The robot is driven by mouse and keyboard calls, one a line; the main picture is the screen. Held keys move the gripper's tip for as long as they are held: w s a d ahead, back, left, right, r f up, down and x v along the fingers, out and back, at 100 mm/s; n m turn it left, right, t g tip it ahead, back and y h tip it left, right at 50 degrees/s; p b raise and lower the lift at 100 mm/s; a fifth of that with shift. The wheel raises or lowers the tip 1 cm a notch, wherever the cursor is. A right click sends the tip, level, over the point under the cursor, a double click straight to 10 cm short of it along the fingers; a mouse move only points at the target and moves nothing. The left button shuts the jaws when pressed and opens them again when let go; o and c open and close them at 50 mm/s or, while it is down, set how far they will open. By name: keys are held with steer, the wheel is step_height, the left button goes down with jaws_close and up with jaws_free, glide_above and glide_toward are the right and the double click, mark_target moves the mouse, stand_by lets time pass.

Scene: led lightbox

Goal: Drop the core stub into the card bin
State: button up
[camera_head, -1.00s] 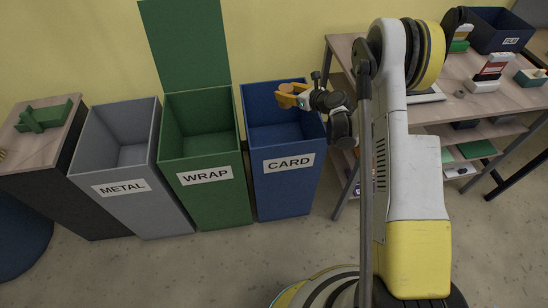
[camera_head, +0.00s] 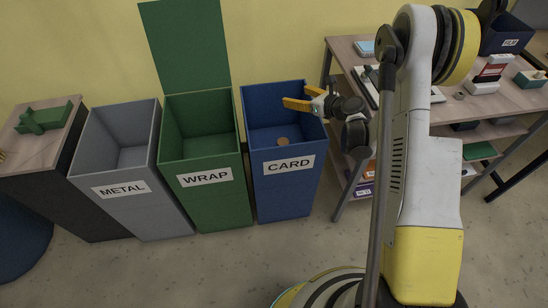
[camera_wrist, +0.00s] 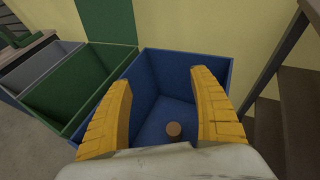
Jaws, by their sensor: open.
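The core stub (camera_head: 283,141), a small brown round piece, is inside the blue card bin (camera_head: 289,167), low against the dark interior. It also shows in the wrist view (camera_wrist: 174,129), between and beyond my fingers, apart from them. The card bin's blue walls (camera_wrist: 160,75) surround it there. My gripper (camera_head: 297,104) has yellow fingers and is open and empty above the card bin, near its right rim. In the wrist view my gripper's fingers (camera_wrist: 162,112) are spread wide over the bin's opening.
The green wrap bin (camera_head: 207,155) with its raised lid stands directly left of the card bin, and the grey metal bin (camera_head: 125,170) is further left. A wooden shelf table (camera_head: 420,115) with several items stands on the right.

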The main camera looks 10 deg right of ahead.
steer(key=v, duration=0.5)
steer(key=shift+s+d+r, duration=0.15)
steer(key=shift+s, duration=0.2)
